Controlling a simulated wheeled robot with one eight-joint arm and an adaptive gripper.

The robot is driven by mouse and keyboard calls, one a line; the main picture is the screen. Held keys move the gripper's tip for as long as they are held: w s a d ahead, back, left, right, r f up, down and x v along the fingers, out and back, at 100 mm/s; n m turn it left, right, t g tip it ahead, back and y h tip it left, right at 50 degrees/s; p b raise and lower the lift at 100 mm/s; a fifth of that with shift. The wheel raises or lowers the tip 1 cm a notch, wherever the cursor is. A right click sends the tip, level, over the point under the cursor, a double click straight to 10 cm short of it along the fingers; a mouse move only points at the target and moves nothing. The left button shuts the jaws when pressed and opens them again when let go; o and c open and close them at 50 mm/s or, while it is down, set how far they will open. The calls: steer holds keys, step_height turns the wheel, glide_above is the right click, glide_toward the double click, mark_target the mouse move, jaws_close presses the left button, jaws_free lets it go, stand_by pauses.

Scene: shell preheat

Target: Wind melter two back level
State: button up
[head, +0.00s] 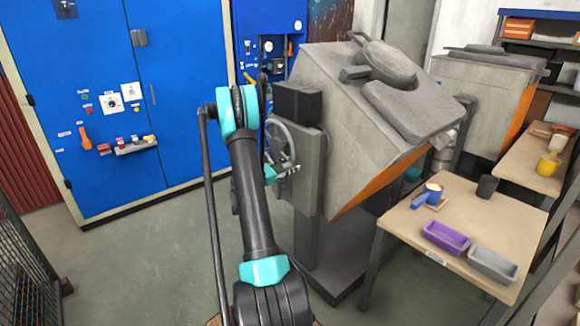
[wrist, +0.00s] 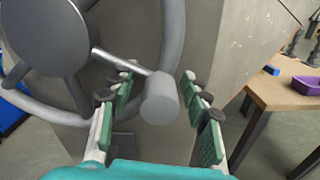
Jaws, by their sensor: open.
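A large grey melter (head: 340,85) with an orange underside stands tilted on its pedestal, a round lid on top. I see no number that marks it as melter two. Its handwheel (head: 283,138) is on the side facing my arm. In the wrist view the handwheel (wrist: 176,30) has a grey hub, spokes and a cylindrical crank knob (wrist: 160,100). My gripper (wrist: 160,76) is open, its green-padded fingers to the left and right of the knob with gaps on both sides. In the head view my gripper is mostly hidden behind my arm.
A second grey melter (head: 480,85) stands behind at the right. A table (head: 400,225) right of the tilted melter holds a purple tray (head: 446,238), a grey tray (head: 492,264), a dark cup (head: 487,187) and a blue-handled ladle (head: 426,195). Blue cabinets (head: 110,60) line the left.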

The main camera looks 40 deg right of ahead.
steer(key=shift+d, duration=0.2)
steer(key=shift+c, duration=0.3)
jaws_close()
steer(key=shift+s+r, duration=0.1)
steer(key=shift+s, duration=0.05)
